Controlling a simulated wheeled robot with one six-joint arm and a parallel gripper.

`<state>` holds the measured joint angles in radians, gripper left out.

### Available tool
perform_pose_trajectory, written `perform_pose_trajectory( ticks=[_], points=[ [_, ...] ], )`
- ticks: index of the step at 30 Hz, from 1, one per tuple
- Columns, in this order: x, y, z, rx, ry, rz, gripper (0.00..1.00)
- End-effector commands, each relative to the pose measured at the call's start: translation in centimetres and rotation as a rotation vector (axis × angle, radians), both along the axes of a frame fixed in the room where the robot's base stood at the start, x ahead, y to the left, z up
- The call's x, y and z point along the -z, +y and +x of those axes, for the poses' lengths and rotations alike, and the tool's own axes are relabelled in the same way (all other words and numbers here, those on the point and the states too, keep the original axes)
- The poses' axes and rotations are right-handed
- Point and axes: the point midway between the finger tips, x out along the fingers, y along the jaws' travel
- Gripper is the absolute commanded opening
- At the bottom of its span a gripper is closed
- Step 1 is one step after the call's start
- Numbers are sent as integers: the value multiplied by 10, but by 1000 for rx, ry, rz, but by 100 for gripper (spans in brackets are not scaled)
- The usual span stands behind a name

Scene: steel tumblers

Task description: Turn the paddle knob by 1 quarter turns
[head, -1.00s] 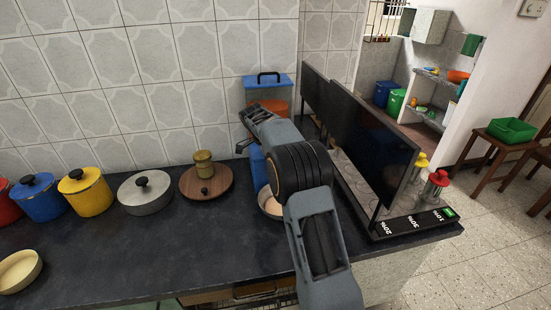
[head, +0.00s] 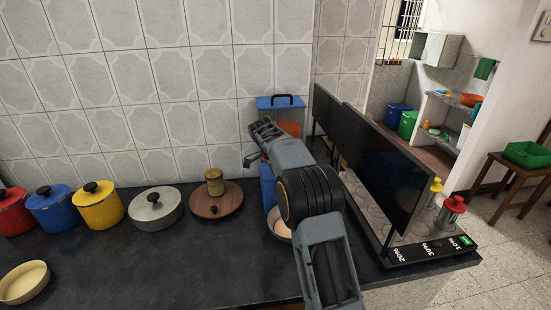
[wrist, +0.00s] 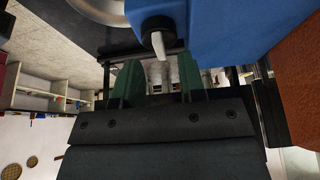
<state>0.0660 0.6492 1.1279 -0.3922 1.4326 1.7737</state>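The paddle knob (wrist: 157,38) shows in the wrist view as a black round base with a pale paddle, on the blue body (wrist: 230,25) of a dispenser. In the head view the dispenser's blue lower part (head: 267,186) is partly behind my arm, and the knob cannot be made out there. My gripper (wrist: 159,76) has its two green fingers apart, with a gap between them. The paddle points into this gap in the wrist view. I see no finger clearly touching it. In the head view my gripper (head: 264,131) is in front of the dispenser.
A pale bowl (head: 277,226) stands below the dispenser, partly hidden by my arm. Dark screens (head: 385,165) stand close on the right. A wooden board (head: 230,205) with a canister and several lidded pots (head: 98,207) line the wall. The front counter (head: 150,265) is mostly clear.

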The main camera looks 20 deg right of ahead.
Motion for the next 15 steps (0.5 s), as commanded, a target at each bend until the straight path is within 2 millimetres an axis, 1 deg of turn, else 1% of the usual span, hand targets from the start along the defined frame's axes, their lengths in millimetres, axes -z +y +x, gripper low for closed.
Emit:
perform_pose_trajectory(
  ticks=[1,3,9,15],
  points=[
    [-11,5,2,-2,-5,0,37],
    [-25,11,3,-2,-5,0,37],
    [-62,26,6,-3,-2,1,37],
    [-88,36,8,-1,0,0,37]
  ],
)
